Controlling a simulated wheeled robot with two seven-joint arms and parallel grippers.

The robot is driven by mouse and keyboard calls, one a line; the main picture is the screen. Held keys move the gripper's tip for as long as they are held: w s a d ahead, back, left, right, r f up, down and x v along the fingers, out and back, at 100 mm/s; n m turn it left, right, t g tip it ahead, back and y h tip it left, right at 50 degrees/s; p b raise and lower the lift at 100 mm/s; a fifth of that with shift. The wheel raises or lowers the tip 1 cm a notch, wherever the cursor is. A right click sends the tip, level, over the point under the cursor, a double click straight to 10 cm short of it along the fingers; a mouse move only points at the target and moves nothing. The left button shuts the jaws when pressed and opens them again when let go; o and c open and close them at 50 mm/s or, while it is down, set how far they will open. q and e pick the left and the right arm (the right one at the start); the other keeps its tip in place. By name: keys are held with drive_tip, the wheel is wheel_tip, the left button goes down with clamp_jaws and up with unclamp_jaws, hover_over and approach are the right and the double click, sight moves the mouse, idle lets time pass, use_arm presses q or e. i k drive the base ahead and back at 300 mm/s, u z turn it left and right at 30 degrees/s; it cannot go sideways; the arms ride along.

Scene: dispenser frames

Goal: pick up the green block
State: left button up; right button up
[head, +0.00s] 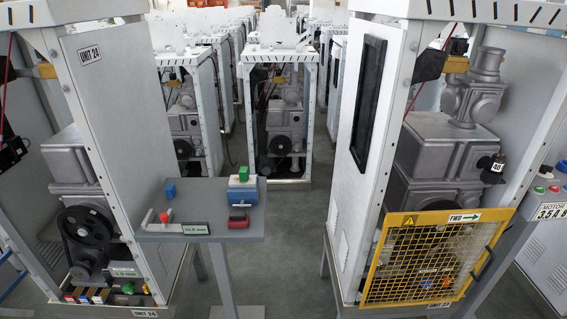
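A small green block (244,173) stands at the back right of a grey table (215,205) in the head view. It appears to rest on top of a blue and white rounded object (243,191), though I cannot tell exactly how it is supported. Neither of my grippers is in view, so nothing is seen touching the block.
A blue block (170,191), a red piece (164,217) by a pale bracket, a green-labelled plate (195,229) and a red object (238,218) share the table. Tall dispenser frames flank it; a yellow mesh guard (431,263) fronts the right one. Floor (285,240) between is clear.

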sight(243, 172)
drive_tip(key=z, duration=0.1)
drive_tip(key=i, duration=0.95)
drive_tip(key=u, duration=0.4)
